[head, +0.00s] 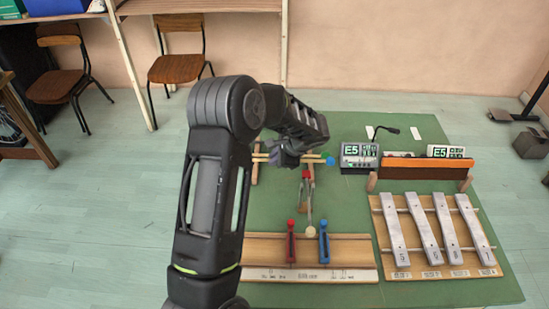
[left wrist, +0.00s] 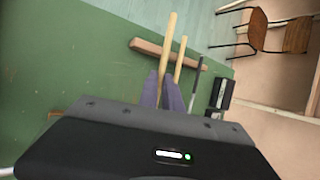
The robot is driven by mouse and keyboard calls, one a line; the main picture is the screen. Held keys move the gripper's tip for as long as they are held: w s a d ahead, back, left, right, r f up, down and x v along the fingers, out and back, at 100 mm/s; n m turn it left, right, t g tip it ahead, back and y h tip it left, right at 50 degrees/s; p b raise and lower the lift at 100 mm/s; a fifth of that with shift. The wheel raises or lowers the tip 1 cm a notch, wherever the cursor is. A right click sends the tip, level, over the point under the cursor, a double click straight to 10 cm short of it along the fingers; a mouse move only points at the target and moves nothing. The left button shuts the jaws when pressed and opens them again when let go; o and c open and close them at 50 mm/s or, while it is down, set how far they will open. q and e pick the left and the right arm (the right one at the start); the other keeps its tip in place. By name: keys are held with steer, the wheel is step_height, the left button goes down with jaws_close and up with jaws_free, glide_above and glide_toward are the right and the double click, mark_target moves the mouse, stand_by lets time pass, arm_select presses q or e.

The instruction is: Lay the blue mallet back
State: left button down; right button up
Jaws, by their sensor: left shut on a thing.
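The blue mallet shows its blue head (head: 329,161) in the head view, just right of my left gripper (head: 288,158). In the left wrist view, the fingers of my left gripper (left wrist: 162,90) are shut around a pale wooden mallet handle (left wrist: 168,45), which appears to be the blue mallet's. The handle reaches across a wooden rest bar (left wrist: 150,48); I cannot tell if it touches it. A second wooden handle (left wrist: 181,55) lies beside it. My right gripper is not in view.
On the green table (head: 350,215) stand a board with red and blue clips (head: 262,250), a rack of metal bars (head: 425,232), an orange-fronted box (head: 425,172) and a display reading E5 (head: 359,155). Chairs (head: 178,68) stand behind.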

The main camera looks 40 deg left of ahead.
arm_select(q)
steer(key=shift+f+b, duration=1.45)
steer(key=shift+f, duration=0.5)
steer(key=shift+f+b, duration=0.3)
steer(key=shift+b, duration=0.1)
steer(key=c, duration=1.5)
jaws_free()
steer(key=shift+o, duration=0.2)
steer(key=b+v, duration=0.1)
steer(key=v, duration=0.7)
steer(key=shift+a, duration=0.1)
